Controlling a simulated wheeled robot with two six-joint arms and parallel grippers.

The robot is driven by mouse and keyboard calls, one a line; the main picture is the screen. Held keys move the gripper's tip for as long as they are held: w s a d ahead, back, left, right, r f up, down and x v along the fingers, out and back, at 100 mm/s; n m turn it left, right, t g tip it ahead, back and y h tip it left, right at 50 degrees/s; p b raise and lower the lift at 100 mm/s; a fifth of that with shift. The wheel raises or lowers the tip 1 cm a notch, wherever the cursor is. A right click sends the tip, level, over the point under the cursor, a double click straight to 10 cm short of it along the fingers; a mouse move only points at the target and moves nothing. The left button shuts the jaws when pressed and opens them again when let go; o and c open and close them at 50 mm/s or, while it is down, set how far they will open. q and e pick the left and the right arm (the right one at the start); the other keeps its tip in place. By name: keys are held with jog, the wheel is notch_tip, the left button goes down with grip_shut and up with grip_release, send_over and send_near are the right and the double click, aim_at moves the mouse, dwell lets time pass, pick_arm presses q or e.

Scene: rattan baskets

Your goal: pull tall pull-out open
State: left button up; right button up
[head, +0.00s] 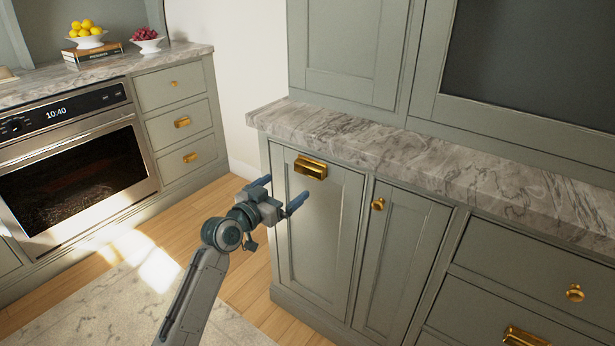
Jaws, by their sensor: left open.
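The tall pull-out (322,232) is a narrow grey-green cabinet front under the marble counter, left of a narrow door. It looks closed, flush with the fronts beside it. Its brass cup handle (311,167) sits near its top edge. My left gripper (287,199) is open and empty, with its two blue-grey fingers pointing toward the upper part of the pull-out front. It is below and left of the handle in the picture and appears apart from it. My right gripper is not in view.
A narrow door (402,262) with a brass knob (378,204) stands right of the pull-out, then drawers (535,265). The marble counter edge (330,146) overhangs above. An oven (75,160) stands at left. The wood floor (245,265) in front is clear.

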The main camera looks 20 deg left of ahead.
aim_at(307, 171)
pick_arm(q)
jog(key=x, duration=0.9)
jog(key=shift+w+f, duration=0.1)
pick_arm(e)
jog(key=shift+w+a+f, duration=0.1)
pick_arm(q)
jog(key=shift+c, duration=0.4)
